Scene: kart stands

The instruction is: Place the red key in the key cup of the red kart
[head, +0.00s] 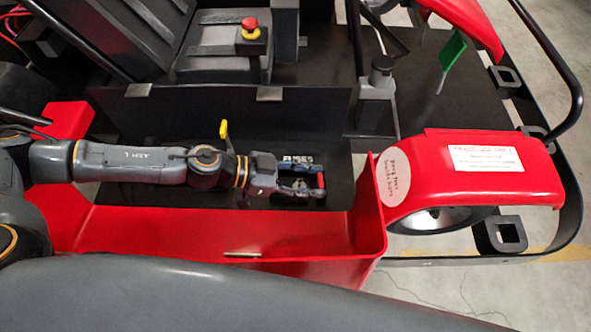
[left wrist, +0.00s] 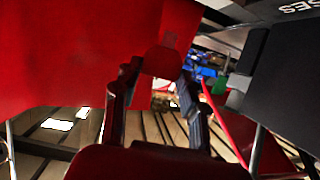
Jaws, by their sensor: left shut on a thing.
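The red kart (head: 220,230) fills much of the head view, with its red side panel along the front and a red fender on the right. My left gripper (head: 316,183) reaches in from the left over the dark floor behind the side panel. It is shut on the red key (head: 321,181), a small red piece at its fingertips. In the left wrist view the fingers of my left gripper (left wrist: 157,78) close in on a reddish piece (left wrist: 162,62), seen against a large red surface. I cannot make out the key cup. My right gripper is not in view.
The curved red side panel rises at the front and right of the gripper. A dark seat with a red stop button (head: 250,25) stands behind. A green flag (head: 452,52) and a black bumper tube (head: 560,80) are at the right. A small yellow piece (head: 223,129) shows beside my wrist.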

